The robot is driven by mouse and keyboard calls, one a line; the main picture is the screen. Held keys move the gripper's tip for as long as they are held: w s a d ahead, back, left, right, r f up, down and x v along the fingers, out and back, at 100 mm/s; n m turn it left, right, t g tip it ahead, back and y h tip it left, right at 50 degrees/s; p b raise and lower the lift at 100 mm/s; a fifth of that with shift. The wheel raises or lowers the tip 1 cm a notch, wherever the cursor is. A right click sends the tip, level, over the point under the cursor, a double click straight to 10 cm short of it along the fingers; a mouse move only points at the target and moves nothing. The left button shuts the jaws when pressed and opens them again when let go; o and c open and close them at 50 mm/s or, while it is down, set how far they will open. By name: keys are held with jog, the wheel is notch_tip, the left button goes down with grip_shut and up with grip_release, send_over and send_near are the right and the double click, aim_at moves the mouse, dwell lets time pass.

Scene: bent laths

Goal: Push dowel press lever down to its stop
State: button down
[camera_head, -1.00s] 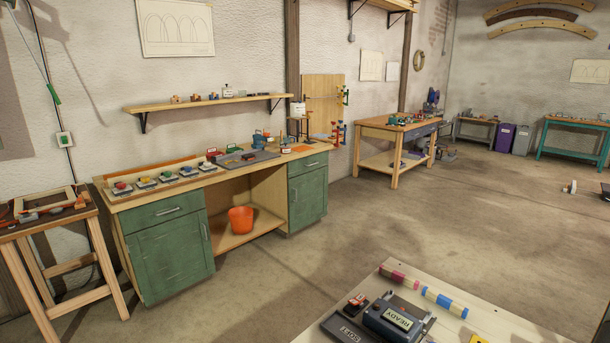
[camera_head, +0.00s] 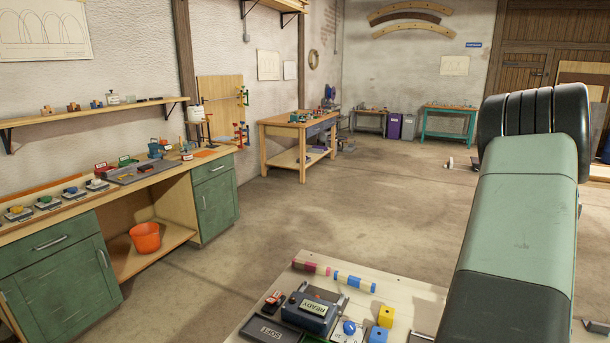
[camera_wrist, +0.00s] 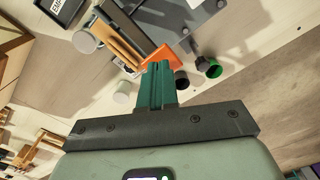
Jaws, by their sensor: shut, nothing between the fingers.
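My gripper (camera_wrist: 158,68) shows in the wrist view with its teal fingers shut together and nothing between them. An orange flat piece (camera_wrist: 172,56) lies at or just beyond the fingertips; I cannot tell whether they touch. Beside it are a dark cylinder (camera_wrist: 181,78) and a green-rimmed one (camera_wrist: 209,67). I cannot identify the dowel press or its lever with certainty in either view. In the head view my arm rises at the right, and the gripper is not visible there.
A green cabinet counter (camera_head: 62,268) stands left. The floor between is clear.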

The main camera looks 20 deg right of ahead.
jog(key=shift+r, duration=2.8)
jog(key=shift+w+a+r, duration=0.1)
jog(key=shift+a, duration=0.05)
jog(key=w+a+r+n+t, duration=0.1)
jog(key=w+a+r+n, duration=0.2)
jog(key=a+r, duration=0.45)
jog(key=w+a+r+n+t, duration=0.15)
jog(key=w+a+r, duration=0.25)
jog(key=a, duration=0.7)
jog(key=w+a+r+n+t, duration=0.1)
jog(key=w+a+r+n, duration=0.2)
jog(key=a+r, duration=0.5)
jog(key=s+a+r+n+t, duration=0.1)
jog(key=s+a+n, duration=0.1)
jog(key=a, duration=0.6)
jog(key=s+a+r+n, duration=0.1)
jog(key=s+a+n, duration=0.2)
jog(key=a, duration=0.4)
jog(key=s+a+f+n+t, duration=0.1)
jog(key=s+a+f+n, duration=0.1)
jog(key=s+a, duration=0.6)
jog(key=shift+s+a+n, duration=0.25)
jog(key=shift+s+n, duration=0.2)
jog(key=shift+s, duration=0.35)
